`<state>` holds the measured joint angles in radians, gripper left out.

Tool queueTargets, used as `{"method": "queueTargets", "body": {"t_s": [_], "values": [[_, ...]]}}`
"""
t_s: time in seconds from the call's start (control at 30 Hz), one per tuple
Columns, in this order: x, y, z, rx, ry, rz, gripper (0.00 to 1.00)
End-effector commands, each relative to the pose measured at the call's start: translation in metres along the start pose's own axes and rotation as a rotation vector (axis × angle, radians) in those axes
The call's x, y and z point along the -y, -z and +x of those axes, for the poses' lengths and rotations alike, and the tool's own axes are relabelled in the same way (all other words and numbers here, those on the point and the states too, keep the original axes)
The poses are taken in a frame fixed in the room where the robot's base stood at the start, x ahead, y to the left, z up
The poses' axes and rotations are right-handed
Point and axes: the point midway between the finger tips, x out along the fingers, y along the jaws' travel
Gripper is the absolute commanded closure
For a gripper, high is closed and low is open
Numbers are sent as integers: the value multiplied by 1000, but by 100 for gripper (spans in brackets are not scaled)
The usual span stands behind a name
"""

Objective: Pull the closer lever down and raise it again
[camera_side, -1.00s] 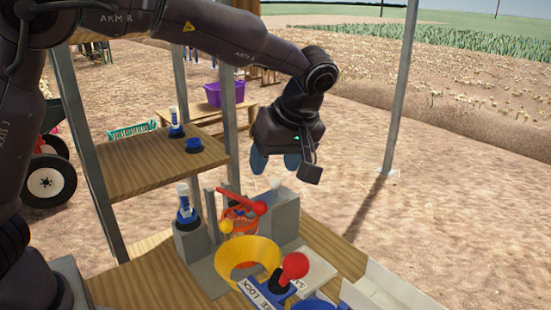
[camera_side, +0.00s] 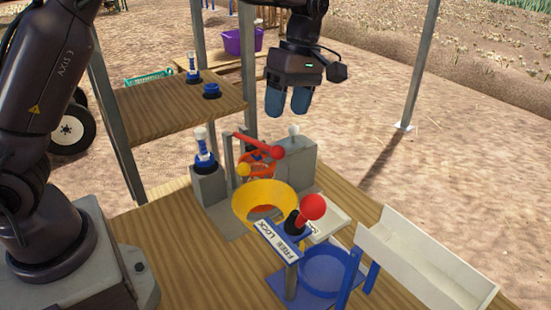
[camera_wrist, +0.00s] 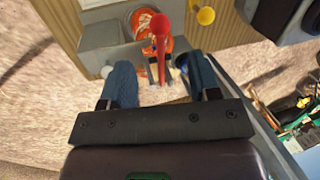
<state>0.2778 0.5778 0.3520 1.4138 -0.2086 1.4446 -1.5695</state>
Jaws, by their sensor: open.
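A red bar lever with a red ball end (camera_side: 277,152) stands on the grey closer stand (camera_side: 298,155), over an orange net. It looks slightly tilted, with its ball toward the yellow funnel. In the wrist view the red lever (camera_wrist: 161,50) runs along the picture's middle, its ball at the top. My gripper (camera_side: 287,104) is open and empty, pointing down above and beyond the lever, apart from it. In the wrist view its two blue fingers (camera_wrist: 160,68) frame the lever's lower end, but the depth gap is unclear.
A yellow funnel (camera_side: 264,200) and a second red-ball lever (camera_side: 312,207) at the FREE/LOCK label stand nearer. A yellow ball (camera_side: 243,170) and a white knob (camera_side: 294,130) flank the red bar. A white chute (camera_side: 425,265) lies right. A wooden shelf (camera_side: 170,105) stands left.

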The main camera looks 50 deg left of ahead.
Motion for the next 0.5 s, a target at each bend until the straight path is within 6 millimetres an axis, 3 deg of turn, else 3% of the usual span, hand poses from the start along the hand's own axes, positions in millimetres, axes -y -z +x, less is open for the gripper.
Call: {"method": "queueTargets", "body": {"t_s": [0.5], "values": [[0, 0, 99, -4, 2, 1, 44]]}}
